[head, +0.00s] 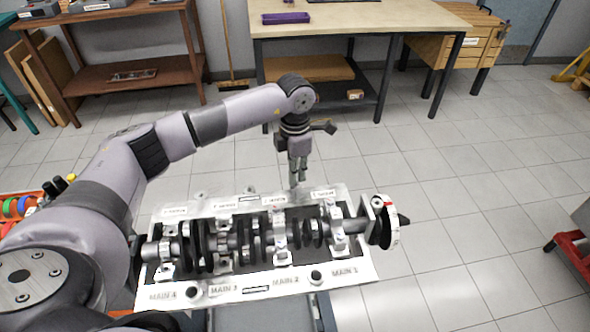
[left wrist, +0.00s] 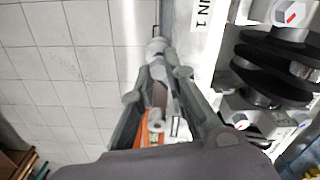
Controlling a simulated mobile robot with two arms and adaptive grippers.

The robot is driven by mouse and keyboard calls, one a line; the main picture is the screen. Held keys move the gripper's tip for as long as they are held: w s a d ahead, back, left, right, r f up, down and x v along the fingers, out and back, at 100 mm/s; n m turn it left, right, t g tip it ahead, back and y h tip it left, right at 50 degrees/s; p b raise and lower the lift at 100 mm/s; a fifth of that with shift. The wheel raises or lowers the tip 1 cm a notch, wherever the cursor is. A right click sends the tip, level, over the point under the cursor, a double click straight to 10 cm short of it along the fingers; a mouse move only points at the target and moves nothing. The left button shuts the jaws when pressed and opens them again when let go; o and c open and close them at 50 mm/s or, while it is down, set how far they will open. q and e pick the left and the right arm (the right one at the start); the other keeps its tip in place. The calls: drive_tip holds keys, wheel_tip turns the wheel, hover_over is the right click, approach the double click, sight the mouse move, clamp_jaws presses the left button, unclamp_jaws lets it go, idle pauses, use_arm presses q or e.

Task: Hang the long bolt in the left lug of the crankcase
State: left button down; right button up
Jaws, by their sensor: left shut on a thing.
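The crankcase (head: 228,294) lies in front of me with the crankshaft (head: 258,240) across it. It also shows at the right of the left wrist view (left wrist: 228,50). My left gripper (head: 298,180) points down at the crankcase's far edge, right of the middle. In the left wrist view its fingers (left wrist: 158,62) close together on a small pale metal piece (left wrist: 157,46), which I take to be the long bolt. Most of it is hidden by the fingers, and I cannot tell whether it touches a lug. I cannot pick out the left lug clearly. My right gripper is out of view.
A workbench (head: 370,18) with a purple tray (head: 286,18) stands at the back. A brown shelf (head: 125,60) is at the back left, and a wooden cabinet (head: 480,42) at the back right. A red object (head: 572,250) stands at the far right.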

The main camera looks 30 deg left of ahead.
use_arm(q)
drive_tip(key=shift+f+b, duration=0.85)
drive_tip(key=shift+f, duration=0.35)
idle(0.3)
drive_tip(key=c, duration=1.8)
unclamp_jaws()
drive_tip(key=shift+r, duration=0.2)
drive_tip(key=shift+r+p, duration=0.85)
drive_tip(key=shift+r, duration=0.3)
drive_tip(key=shift+r, duration=0.2)
drive_tip(key=o, duration=0.5)
